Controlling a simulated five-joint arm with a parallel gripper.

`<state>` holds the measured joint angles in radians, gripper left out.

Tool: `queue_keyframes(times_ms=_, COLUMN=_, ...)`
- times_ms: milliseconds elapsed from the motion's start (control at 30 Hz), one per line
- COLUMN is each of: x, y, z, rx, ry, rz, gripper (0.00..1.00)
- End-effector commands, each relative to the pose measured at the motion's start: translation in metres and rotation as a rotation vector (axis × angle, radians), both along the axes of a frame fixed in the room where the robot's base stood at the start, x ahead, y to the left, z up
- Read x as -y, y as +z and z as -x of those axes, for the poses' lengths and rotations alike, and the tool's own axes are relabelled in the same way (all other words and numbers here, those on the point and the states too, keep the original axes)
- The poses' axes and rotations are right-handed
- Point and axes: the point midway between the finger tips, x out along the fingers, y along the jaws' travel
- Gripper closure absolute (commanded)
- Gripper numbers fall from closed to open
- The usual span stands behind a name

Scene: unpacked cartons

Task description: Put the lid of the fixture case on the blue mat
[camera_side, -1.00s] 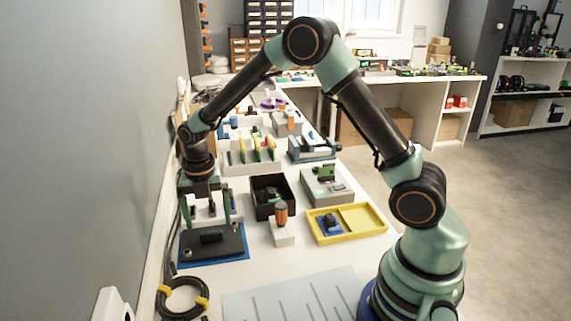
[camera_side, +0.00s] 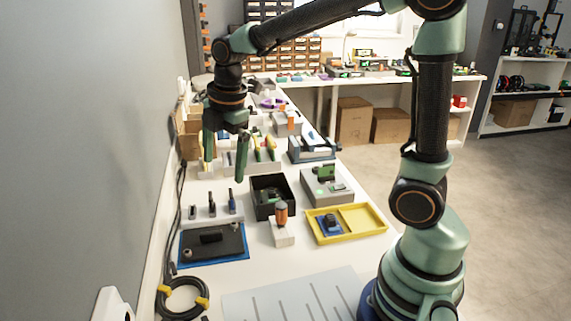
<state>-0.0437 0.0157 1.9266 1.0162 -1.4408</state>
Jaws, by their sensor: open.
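The dark lid (camera_side: 218,247), a flat plate with a raised black handle, lies flat on the blue mat (camera_side: 214,263) at the lower left. A rim of blue shows around the lid. My gripper (camera_side: 224,175) is open and empty, raised well above and behind the lid, with its two green fingers apart and pointing down. The black open-topped box (camera_side: 263,207), which looks like the fixture case, stands to the right of the mat with small parts inside.
A white holder with upright tools (camera_side: 212,212) stands just behind the mat. An orange-topped piece on a white block (camera_side: 283,236) and a yellow tray (camera_side: 352,234) are to the right. A coiled black cable (camera_side: 182,309) lies in front. A grey grooved panel (camera_side: 290,298) covers the near table.

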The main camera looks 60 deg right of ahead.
Motion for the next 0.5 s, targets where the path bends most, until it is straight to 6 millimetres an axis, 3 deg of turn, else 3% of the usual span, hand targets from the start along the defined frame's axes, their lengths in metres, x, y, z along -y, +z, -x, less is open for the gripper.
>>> queue_keyframes(times_ms=200, x=0.009, y=0.027, z=0.049, rx=0.123, ry=-0.569, rz=-0.144, gripper=0.01)
queue_keyframes(times_ms=500, x=0.016, y=0.030, z=0.100, rx=0.227, ry=-1.219, rz=-0.397, gripper=0.01)
